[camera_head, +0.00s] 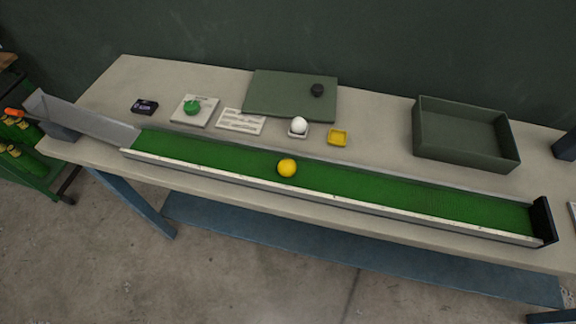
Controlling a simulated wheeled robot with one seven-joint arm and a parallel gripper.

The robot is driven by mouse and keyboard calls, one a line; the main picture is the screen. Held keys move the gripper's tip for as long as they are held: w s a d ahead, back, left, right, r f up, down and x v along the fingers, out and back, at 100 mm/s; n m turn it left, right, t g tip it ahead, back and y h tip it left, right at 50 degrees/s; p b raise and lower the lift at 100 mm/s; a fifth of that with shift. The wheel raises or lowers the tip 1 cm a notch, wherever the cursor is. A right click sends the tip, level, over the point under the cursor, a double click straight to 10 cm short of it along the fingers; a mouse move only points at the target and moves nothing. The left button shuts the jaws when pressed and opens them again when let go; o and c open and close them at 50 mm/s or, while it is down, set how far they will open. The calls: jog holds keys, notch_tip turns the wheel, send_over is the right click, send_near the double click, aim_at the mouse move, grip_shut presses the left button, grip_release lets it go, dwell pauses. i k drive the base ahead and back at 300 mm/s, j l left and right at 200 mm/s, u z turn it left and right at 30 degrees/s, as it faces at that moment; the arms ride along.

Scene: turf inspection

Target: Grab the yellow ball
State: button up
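The yellow ball (287,168) rests on the green turf lane (400,195), near the middle of its length. The lane has low pale side rails and lies along the front of the workbench (375,122). A grey ramp (90,121) meets its left end and a black stop (543,220) closes its right end. My gripper is not in view, and nothing touches the ball from above.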

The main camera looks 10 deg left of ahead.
aim_at(287, 167)
jog(key=i+l, duration=0.1)
jog(key=l, duration=0.15)
jog(key=i+l, duration=0.1)
jog(key=l, duration=0.15)
jog(key=l+u, duration=0.15)
jog(key=u, duration=0.25)
jog(key=i+l+u, duration=0.1)
jog(key=u, duration=0.25)
jog(key=l+u, duration=0.25)
jog(key=u, duration=0.75)
